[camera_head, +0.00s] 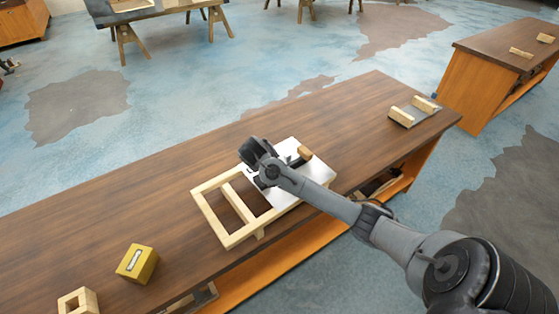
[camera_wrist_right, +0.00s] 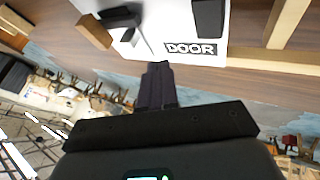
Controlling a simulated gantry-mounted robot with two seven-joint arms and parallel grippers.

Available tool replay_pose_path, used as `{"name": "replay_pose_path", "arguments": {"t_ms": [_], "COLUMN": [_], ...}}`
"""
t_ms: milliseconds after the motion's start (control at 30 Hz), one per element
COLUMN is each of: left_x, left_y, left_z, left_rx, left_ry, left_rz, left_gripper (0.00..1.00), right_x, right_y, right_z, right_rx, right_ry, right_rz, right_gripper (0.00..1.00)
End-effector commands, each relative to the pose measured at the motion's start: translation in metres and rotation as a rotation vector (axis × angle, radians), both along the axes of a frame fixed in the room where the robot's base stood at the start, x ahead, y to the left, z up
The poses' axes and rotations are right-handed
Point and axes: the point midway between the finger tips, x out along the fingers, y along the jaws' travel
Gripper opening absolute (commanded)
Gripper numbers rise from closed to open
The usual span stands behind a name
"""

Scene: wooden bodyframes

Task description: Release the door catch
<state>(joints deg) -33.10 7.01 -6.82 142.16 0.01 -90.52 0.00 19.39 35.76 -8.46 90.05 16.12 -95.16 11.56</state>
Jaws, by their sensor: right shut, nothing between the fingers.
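The wooden frame (camera_head: 236,236) lies on the workbench, with a white door panel (camera_head: 287,148) over its right part. In the right wrist view the panel (camera_wrist_right: 180,20) carries a "DOOR" label (camera_wrist_right: 192,48). A black part with a thin dark rod, possibly the catch (camera_wrist_right: 120,16), sits on it by a wooden block (camera_wrist_right: 92,32). A second black piece (camera_wrist_right: 210,16) is at the top edge. My right gripper (camera_wrist_right: 157,68) is shut and empty, its fingertips close to the panel; contact cannot be told. In the head view my right wrist hides part of the panel. My left gripper is out of view.
A yellow block (camera_head: 137,263) and a small wooden piece (camera_head: 78,302) stand at the bench's near left. A dark plate with wooden blocks (camera_head: 414,111) is at the far right end. The bench top (camera_head: 130,215) left of the frame is mostly clear.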

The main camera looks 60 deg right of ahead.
Motion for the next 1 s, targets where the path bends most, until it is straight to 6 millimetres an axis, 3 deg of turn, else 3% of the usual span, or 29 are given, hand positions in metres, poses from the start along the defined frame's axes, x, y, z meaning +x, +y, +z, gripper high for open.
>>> {"name": "replay_pose_path", "arguments": {"t_ms": [267,733,1000], "left_x": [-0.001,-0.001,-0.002], "left_y": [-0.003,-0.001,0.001], "left_z": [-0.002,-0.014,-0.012], "left_rx": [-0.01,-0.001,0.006], "left_ry": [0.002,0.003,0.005], "left_rz": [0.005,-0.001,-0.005], "left_gripper": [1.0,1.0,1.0], "right_x": [0.003,0.018,0.007], "right_y": [-0.01,-0.057,-0.087], "right_z": [-0.016,-0.082,-0.081], "right_rx": [0.003,0.001,0.001], "right_ry": [0.001,0.001,0.002], "right_rz": [-0.002,-0.002,-0.001], "right_gripper": [0.0,0.0,0.0]}}
